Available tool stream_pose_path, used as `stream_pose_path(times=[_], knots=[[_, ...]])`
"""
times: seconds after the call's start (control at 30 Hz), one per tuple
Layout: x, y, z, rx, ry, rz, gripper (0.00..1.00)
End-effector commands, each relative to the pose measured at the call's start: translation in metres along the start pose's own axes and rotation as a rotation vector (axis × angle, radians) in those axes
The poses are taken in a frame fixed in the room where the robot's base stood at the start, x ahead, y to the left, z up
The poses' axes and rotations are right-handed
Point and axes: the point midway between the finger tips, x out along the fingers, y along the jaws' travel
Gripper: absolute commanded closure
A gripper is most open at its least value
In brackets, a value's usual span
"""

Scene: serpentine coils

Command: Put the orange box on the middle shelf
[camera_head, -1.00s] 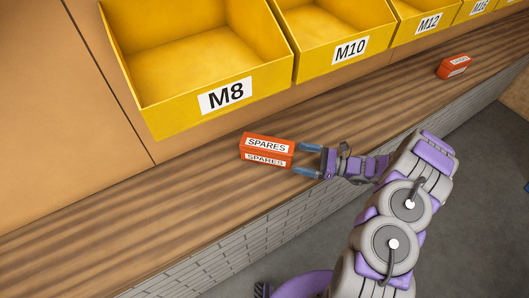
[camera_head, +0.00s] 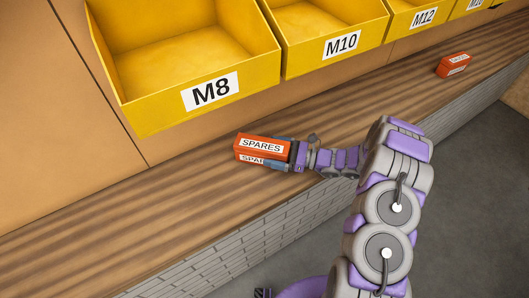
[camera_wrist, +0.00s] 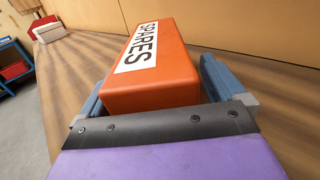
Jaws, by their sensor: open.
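An orange box (camera_head: 262,147) with white SPARES labels sits on the wooden bench. It fills the middle of the wrist view (camera_wrist: 156,67). My gripper (camera_head: 277,153) is at the box's right end, with one finger in front of its near side. In the wrist view my gripper (camera_wrist: 158,88) is open, its blue fingers on either side of the box. A gap shows between the right finger and the box; the left finger is close to the box. A second orange box (camera_head: 454,65) sits farther along the bench at right. No middle shelf is identifiable.
Yellow bins labelled M8 (camera_head: 150,118), M10 (camera_head: 310,64) and M12 (camera_head: 402,28) hang above the bench (camera_head: 120,207). The bench surface left of the box is clear. A blue rack with a red item (camera_wrist: 14,68) stands at left in the wrist view.

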Motion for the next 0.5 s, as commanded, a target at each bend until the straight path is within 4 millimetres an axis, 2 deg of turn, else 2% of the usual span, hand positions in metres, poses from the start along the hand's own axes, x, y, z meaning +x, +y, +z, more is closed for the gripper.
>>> stream_pose_path(times=[0.1,0.5], knots=[[0.0021,0.0008,0.0001,0.0,0.001,0.002,0.04],[0.0007,0.0004,0.0,0.001,0.001,0.001,0.42]])
